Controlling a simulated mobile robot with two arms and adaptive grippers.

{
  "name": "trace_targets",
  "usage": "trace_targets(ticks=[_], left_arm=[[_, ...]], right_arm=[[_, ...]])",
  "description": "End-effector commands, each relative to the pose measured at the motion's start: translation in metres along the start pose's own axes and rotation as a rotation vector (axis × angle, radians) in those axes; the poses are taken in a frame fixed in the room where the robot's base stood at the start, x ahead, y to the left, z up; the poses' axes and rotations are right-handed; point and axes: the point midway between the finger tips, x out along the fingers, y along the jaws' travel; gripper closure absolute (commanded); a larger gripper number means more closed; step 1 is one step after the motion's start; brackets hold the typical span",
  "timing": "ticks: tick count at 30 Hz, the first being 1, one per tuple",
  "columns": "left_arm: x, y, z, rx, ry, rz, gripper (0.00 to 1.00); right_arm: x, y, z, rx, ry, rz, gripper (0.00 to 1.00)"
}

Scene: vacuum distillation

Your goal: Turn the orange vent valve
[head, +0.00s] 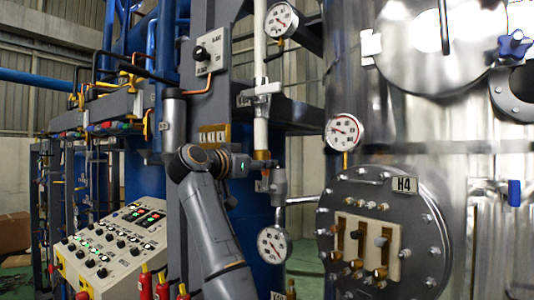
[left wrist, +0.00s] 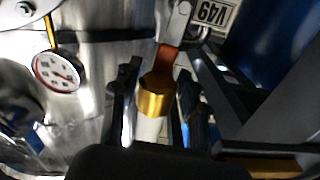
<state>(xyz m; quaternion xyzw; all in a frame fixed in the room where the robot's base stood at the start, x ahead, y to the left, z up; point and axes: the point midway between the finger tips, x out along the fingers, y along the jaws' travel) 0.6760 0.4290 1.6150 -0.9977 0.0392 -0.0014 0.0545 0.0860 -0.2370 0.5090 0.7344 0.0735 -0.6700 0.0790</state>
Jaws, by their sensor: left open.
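The orange vent valve shows in the left wrist view as an orange-brown piece (left wrist: 167,58) under a grey metal part, just beyond a brass collar (left wrist: 155,97) on a pale pipe. In the head view the brass collar (head: 262,155) sits low on the white vertical pipe; I cannot make out the orange piece there. My left gripper (left wrist: 158,92) is open, with one dark finger on each side of the pipe and collar. In the head view it (head: 258,165) is beside the pipe, partly hidden. I cannot tell whether the fingers touch anything. My right gripper is not in view.
Round gauges (head: 343,132) surround the pipe, one (head: 274,244) just below the gripper. A steel tank with a bolted H4 flange (head: 385,235) stands to the right. A control panel (head: 112,245) is at lower left.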

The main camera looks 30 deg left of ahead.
Motion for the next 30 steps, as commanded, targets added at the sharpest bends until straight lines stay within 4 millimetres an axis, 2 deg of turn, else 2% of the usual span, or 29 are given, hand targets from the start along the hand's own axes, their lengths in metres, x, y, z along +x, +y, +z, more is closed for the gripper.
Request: trace_targets(ticks=[1,6,16,17,23,30], left_arm=[[0.008,0.000,-0.004,-0.002,-0.002,0.003,0.57],[0.024,0.000,-0.002,-0.001,0.000,0.002,0.57],[0.028,0.000,0.001,0.000,0.000,0.000,0.57],[0.028,0.000,0.001,0.000,0.000,0.000,0.59],[0.027,0.000,0.000,0.000,0.000,0.000,0.99],[0.027,0.000,0.000,0.000,0.000,0.001,1.00]], right_arm=[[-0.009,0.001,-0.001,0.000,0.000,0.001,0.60],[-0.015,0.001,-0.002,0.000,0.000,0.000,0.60],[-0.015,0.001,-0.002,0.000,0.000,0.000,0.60],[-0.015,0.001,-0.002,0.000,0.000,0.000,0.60],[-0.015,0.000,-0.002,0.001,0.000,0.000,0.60],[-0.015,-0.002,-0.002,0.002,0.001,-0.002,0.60]])
